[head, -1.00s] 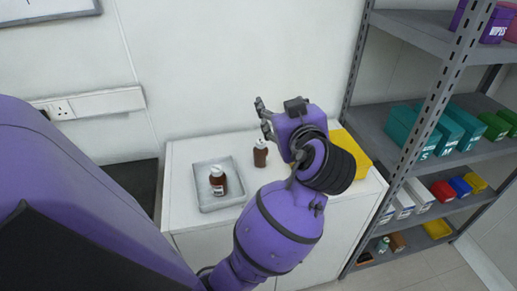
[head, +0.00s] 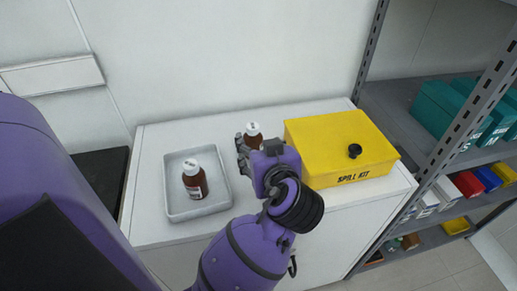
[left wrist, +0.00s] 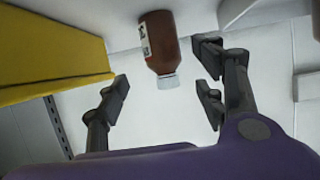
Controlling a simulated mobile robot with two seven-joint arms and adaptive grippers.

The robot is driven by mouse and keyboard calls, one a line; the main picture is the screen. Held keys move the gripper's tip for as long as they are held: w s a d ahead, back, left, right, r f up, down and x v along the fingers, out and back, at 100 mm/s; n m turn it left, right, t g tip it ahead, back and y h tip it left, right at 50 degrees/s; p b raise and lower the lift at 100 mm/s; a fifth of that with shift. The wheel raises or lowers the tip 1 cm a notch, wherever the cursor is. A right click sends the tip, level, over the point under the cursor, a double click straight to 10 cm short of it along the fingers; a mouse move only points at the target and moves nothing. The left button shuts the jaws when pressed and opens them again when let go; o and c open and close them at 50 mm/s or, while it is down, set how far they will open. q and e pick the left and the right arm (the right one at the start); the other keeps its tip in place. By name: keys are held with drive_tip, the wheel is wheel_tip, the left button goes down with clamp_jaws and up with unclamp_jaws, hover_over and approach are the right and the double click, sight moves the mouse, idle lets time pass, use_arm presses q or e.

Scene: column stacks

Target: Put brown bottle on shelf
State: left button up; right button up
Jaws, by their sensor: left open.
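One brown bottle (head: 253,140) with a white cap stands upright on the white cabinet top, left of the yellow box. It also shows in the left wrist view (left wrist: 161,42), upside down in the picture, with part of its label visible. My left gripper (head: 243,152) is open in front of this bottle and hides its lower part in the head view. In the left wrist view the open fingers (left wrist: 163,88) have the bottle ahead, roughly between them, with nothing held. A second brown bottle (head: 194,182) with a white cap stands in the grey tray. My right gripper is out of view.
The grey tray (head: 222,192) lies on the cabinet's left side. A yellow spill kit box (head: 330,140) sits close to the right of my left gripper. A grey metal shelf rack (head: 385,110) with teal boxes (head: 440,108) and smaller coloured boxes stands at the right.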

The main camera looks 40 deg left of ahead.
sight(255, 145)
use_arm(q)
drive_tip(key=x, duration=0.3)
drive_tip(key=shift+r, duration=0.1)
drive_tip(key=w+a+f, duration=0.1)
drive_tip(key=a+f, duration=0.1)
drive_tip(key=a, duration=0.1)
drive_tip(key=shift+w+a+f, duration=0.1)
drive_tip(key=shift+w+f, duration=0.25)
drive_tip(key=shift+w, duration=0.05)
drive_tip(key=shift+w+a+f, duration=0.15)
drive_tip(key=shift+w+a, duration=0.05)
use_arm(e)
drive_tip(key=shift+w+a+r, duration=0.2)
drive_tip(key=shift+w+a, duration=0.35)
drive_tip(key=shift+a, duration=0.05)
use_arm(q)
drive_tip(key=shift+c, duration=0.2)
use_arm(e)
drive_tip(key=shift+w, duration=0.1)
use_arm(q)
drive_tip(key=c, duration=1.5)
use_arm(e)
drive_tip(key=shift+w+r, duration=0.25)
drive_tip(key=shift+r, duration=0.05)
